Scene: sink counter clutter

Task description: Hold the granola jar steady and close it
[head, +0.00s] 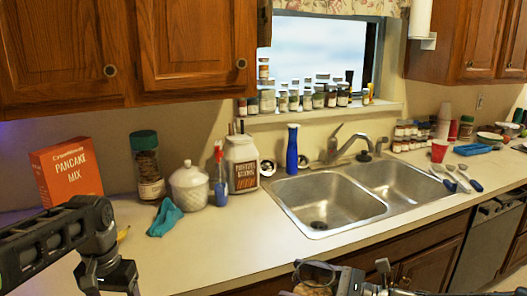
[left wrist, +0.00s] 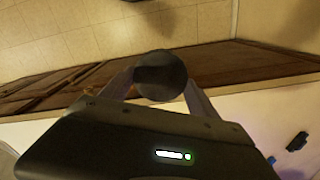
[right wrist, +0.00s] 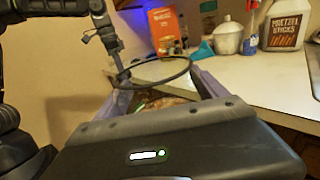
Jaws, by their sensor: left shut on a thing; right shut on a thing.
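The open granola jar (head: 318,292) is at the bottom edge of the head view, its rim up and brown granola showing inside. In the right wrist view its dark round rim (right wrist: 155,73) stands between the fingers of my right gripper (right wrist: 160,95), which is shut on the jar. My left gripper (left wrist: 160,85) is shut on a dark round lid (left wrist: 161,76), seen face-on in the left wrist view. In the head view my left gripper (head: 107,278) is at lower left, well apart from the jar; the lid cannot be made out there.
On the counter (head: 200,255) stand a pancake mix box (head: 68,172), a green-lidded jar (head: 147,165), a white canister (head: 189,188), a teal cloth (head: 165,217) and a pretzel jar (head: 242,165). A double sink (head: 330,200) is to the right. The front counter is clear.

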